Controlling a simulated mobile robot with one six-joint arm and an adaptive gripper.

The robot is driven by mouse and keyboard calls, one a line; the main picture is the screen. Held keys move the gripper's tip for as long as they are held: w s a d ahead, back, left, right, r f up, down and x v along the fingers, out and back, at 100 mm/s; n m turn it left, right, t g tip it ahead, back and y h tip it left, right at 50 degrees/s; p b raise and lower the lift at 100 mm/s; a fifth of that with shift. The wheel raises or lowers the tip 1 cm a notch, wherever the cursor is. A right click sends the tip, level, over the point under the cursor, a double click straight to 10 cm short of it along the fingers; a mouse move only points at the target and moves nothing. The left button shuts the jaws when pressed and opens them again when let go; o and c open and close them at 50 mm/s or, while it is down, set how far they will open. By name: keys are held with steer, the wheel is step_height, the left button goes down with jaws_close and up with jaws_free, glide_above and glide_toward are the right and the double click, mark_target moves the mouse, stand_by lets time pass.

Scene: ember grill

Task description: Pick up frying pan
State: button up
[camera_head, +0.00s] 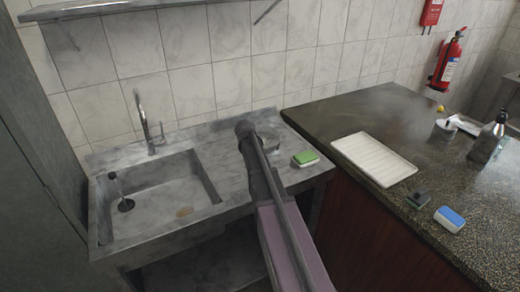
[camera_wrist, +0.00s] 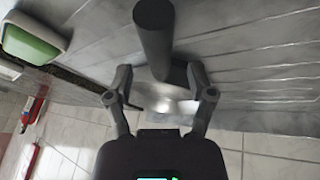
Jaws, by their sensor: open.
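The frying pan (camera_head: 271,144) is mostly hidden behind my arm on the grey drainboard right of the sink; only part of its dark round edge shows. In the wrist view a thick dark cylinder, which looks like the pan's handle (camera_wrist: 154,30), comes down from the top edge. My gripper (camera_wrist: 158,70) is open, with one finger on each side of the handle's near end. I cannot tell whether either finger touches it. In the head view my arm hides the gripper.
The raised counter (camera_head: 330,108) at right bears a white tray (camera_head: 374,159) and a blue sponge (camera_head: 449,219).

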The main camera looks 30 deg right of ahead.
steer(key=shift+b+x, duration=0.85)
steer(key=shift+x, duration=0.4)
jaws_close()
